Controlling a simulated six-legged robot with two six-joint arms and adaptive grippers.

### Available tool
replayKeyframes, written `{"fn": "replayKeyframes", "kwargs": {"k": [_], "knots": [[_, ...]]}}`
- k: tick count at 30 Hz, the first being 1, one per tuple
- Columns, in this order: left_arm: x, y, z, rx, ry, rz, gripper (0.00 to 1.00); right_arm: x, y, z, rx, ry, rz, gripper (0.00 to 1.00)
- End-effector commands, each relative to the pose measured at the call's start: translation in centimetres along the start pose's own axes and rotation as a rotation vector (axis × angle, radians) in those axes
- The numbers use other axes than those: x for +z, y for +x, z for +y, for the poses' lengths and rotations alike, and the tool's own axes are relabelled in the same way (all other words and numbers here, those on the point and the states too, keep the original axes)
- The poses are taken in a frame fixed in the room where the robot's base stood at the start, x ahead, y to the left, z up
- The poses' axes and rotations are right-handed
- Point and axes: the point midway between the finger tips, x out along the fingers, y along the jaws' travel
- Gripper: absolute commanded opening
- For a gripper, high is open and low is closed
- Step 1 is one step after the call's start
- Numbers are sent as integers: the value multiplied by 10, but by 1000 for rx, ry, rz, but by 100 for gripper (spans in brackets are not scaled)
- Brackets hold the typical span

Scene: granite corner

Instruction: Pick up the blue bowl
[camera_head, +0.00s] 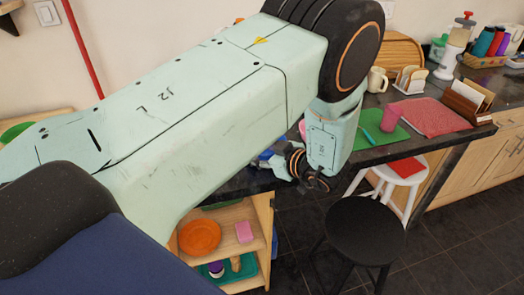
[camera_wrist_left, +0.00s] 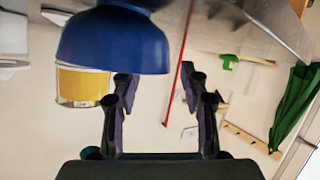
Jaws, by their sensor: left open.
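The blue bowl (camera_wrist_left: 113,42) shows large in the left wrist view at the upper left, with its wide rim lower in the picture. My left gripper (camera_wrist_left: 163,88) is open, its two dark fingers apart with nothing between them. The bowl appears mostly beyond and to the left of the fingers in that picture; I cannot tell whether they touch. In the head view my left arm comes in from the left and bends down to the counter. A small blue patch by the wrist may be the bowl, mostly hidden by my arm. My right gripper is out of view.
A container with yellow contents (camera_wrist_left: 83,86) stands close beside the bowl. On the counter to the right are a pink cup (camera_head: 391,117), a green mat (camera_head: 372,137) and a mug (camera_head: 377,79). A black stool (camera_head: 365,230) and shelves with an orange plate (camera_head: 199,237) are below.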

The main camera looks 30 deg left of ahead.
Motion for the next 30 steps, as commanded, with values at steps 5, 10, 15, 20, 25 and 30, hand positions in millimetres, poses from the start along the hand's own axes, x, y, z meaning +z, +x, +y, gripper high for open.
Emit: {"fn": "replayKeyframes", "kwargs": {"k": [5,10,15,20,25,30], "knots": [[1,26,-5,-3,-2,-1,45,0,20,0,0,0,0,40],[-1,43,-4,-1,-1,-1,45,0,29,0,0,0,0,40],[-3,48,-4,0,0,0,45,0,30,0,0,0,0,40],[-4,47,-3,1,0,0,45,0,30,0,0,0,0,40],[-4,47,-3,1,0,0,31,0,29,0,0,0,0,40],[-4,47,-3,1,0,0,17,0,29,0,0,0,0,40]]}}
